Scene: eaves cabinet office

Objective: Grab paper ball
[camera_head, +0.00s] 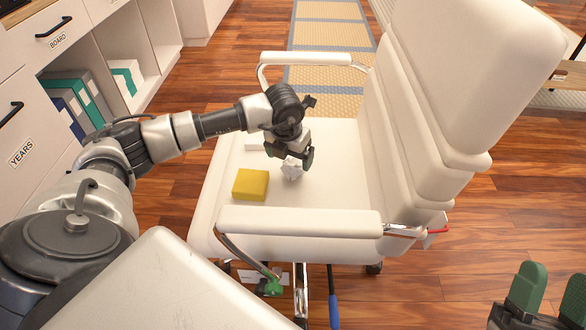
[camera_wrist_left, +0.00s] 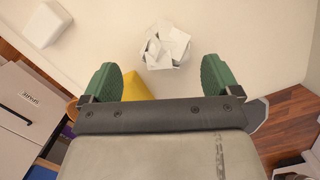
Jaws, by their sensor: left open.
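A crumpled white paper ball (camera_head: 292,168) lies on the seat of the white office chair (camera_head: 330,150). In the left wrist view the paper ball (camera_wrist_left: 167,46) sits ahead of and between the fingers, apart from them. My left gripper (camera_head: 290,156) is open and empty, just above and beside the ball, hiding part of it in the head view. The green fingertips of my left gripper (camera_wrist_left: 162,80) are spread wide. My right gripper (camera_head: 548,300) shows at the lower right corner, far from the ball, its green fingers apart.
A yellow block (camera_head: 250,184) lies on the seat close to the ball, and a white block (camera_head: 256,143) lies behind it. The chair's near armrest (camera_head: 300,222) and backrest (camera_head: 430,90) flank the seat. Cabinet shelves with binders (camera_head: 75,100) stand at left.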

